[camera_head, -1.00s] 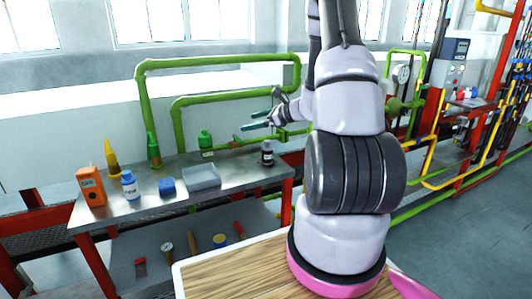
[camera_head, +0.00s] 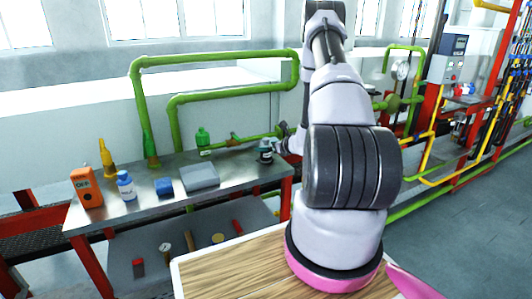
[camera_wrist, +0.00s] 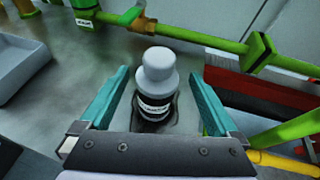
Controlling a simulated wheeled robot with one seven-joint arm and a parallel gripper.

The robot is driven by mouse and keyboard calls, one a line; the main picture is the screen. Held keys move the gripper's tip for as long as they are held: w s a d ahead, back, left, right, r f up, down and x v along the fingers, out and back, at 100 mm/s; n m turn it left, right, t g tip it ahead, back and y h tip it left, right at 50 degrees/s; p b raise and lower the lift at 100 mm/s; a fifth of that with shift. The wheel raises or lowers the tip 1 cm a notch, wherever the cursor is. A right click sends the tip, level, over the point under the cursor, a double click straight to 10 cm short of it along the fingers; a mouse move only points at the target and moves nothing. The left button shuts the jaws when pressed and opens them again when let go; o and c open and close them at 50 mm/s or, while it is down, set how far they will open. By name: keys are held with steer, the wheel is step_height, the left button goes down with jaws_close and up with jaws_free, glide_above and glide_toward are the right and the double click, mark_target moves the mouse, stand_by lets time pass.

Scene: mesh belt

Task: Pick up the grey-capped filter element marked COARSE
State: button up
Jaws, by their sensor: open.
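The grey-capped filter element (camera_wrist: 155,92) stands upright on the metal bench in the wrist view. It has a dark body and a white label whose text is too small to read surely. My gripper (camera_wrist: 160,98) is open, with one teal finger on each side of the element and a gap on both sides. In the head view the element (camera_head: 265,151) stands at the bench's right end, partly covered by my gripper (camera_head: 272,148).
Green pipes (camera_head: 215,58) run behind. Tools lie on the lower shelf.

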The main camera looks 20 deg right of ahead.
steer(key=x, duration=0.4)
steer(key=shift+a+f, duration=0.2)
jaws_close()
steer(key=shift+r, duration=0.15)
